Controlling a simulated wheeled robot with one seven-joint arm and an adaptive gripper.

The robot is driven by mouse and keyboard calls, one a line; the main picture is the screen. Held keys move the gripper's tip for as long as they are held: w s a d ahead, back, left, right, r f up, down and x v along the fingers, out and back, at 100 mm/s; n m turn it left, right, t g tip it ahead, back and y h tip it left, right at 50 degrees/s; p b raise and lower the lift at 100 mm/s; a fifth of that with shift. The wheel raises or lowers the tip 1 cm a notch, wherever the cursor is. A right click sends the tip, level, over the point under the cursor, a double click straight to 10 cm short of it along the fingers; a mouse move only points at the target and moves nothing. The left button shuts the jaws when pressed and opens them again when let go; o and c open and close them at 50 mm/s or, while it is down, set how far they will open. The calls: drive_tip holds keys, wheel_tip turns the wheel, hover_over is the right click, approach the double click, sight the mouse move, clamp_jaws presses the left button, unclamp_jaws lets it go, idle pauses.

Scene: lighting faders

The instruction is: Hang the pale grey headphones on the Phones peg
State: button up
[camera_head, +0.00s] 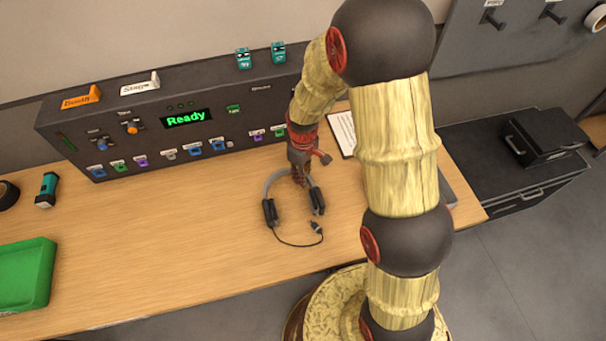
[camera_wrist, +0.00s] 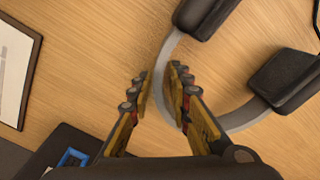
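My gripper (camera_head: 299,178) points down at the headband. In the wrist view my gripper (camera_wrist: 158,80) looks open, one finger on each side of the band. I cannot tell whether either finger touches it. Two dark pegs, a left one (camera_head: 492,19) and a right one (camera_head: 552,13), stick out of the grey wall panel. Their labels are unreadable.
A lighting console (camera_head: 150,160) with faders and a green "Ready" display stands behind the headphones. A green tray (camera_head: 25,272) and a teal torch (camera_head: 46,190) are at left. A black box (camera_head: 540,138) sits on the dark cabinet at right. A tape roll (camera_head: 597,19) hangs at upper right.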

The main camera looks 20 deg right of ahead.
drive_tip(key=shift+o, duration=0.3)
drive_tip(key=shift+f, duration=0.15)
wheel_tip(320, 180, up, 8)
drive_tip(key=shift+f+p, duration=0.1)
drive_tip(key=shift+p, duration=1.05)
drive_tip(key=s+r+m+t, duration=0.1)
drive_tip(key=s+r, duration=0.2)
drive_tip(key=r, duration=0.3)
drive_tip(key=s+d+r+m+t, duration=0.1)
drive_tip(key=s+r, duration=0.1)
drive_tip(key=r, duration=0.4)
drive_tip(key=s+r+m+t, duration=0.1)
drive_tip(key=s+r, duration=0.2)
drive_tip(key=r, duration=0.3)
drive_tip(key=s+d+r+m+t, duration=0.1)
drive_tip(key=s+r+m, duration=0.3)
drive_tip(key=s+r, duration=0.5)
drive_tip(key=s+t, duration=0.1)
drive_tip(key=s, duration=0.3)
drive_tip(key=shift+d+t, duration=0.2)
drive_tip(key=shift+t, duration=0.1)
drive_tip(key=shift+o, duration=0.7)
